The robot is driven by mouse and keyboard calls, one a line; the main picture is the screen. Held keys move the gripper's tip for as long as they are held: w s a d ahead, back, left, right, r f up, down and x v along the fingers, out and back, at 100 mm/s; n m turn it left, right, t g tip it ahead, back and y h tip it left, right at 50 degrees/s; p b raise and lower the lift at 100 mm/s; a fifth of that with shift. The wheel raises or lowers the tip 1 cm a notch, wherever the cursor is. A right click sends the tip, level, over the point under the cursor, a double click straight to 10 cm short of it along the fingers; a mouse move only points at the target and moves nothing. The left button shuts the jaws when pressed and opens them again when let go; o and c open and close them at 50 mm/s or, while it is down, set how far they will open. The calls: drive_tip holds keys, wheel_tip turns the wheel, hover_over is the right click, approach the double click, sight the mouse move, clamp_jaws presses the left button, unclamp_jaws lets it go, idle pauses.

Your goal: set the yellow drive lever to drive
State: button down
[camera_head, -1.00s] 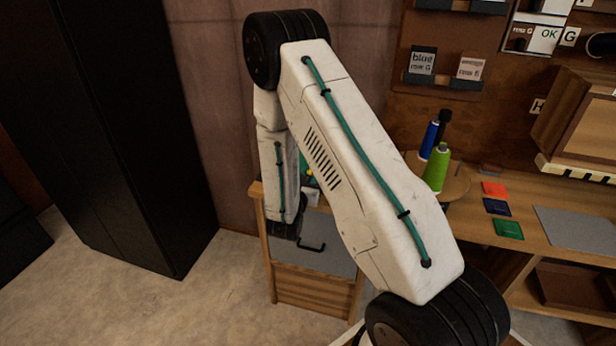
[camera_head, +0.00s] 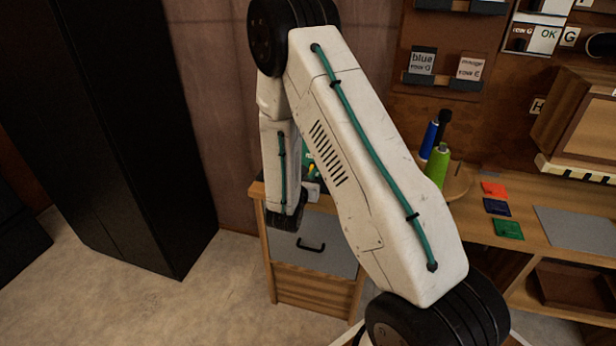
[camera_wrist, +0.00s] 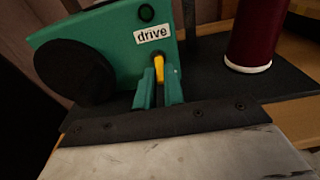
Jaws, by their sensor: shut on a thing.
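The yellow drive lever (camera_wrist: 158,68) shows in the wrist view on the face of a green machine (camera_wrist: 112,45). It points up toward the white "drive" label (camera_wrist: 153,33), with its tip just below and a little right of the label's middle. My gripper (camera_wrist: 159,84) has its two teal fingers on either side of the lever and is shut on it. The fingers hide the lever's lower part. In the head view my arm hides most of the machine; a small green and yellow part (camera_head: 310,168) shows beside my forearm.
In the wrist view a black disc (camera_wrist: 74,71) is on the machine's left and a dark red spool (camera_wrist: 257,35) stands right. A black cabinet (camera_head: 130,130) stands left.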

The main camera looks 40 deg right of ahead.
sight(311, 167)
wheel_tip(311, 167, up, 3)
drive_tip(key=g+y, duration=0.1)
drive_tip(key=y, duration=0.1)
drive_tip(key=g+y, duration=0.2)
drive_tip(key=shift+w+d+f, duration=0.15)
drive_tip(key=shift+f, duration=0.05)
drive_tip(key=shift+w+d+r+g+y, duration=0.15)
drive_tip(key=shift+r+g+y, duration=0.1)
drive_tip(key=shift+g+y, duration=0.4)
drive_tip(key=shift+d+r+g+y, duration=0.1)
drive_tip(key=shift+r+g+y, duration=0.15)
drive_tip(key=shift+g+y, duration=0.4)
drive_tip(key=c, duration=1.5)
unclamp_jaws()
drive_tip(key=v, duration=0.7)
drive_tip(key=shift+s+a+r, duration=0.1)
drive_tip(key=shift+s+r, duration=0.1)
drive_tip(key=shift+r, duration=0.15)
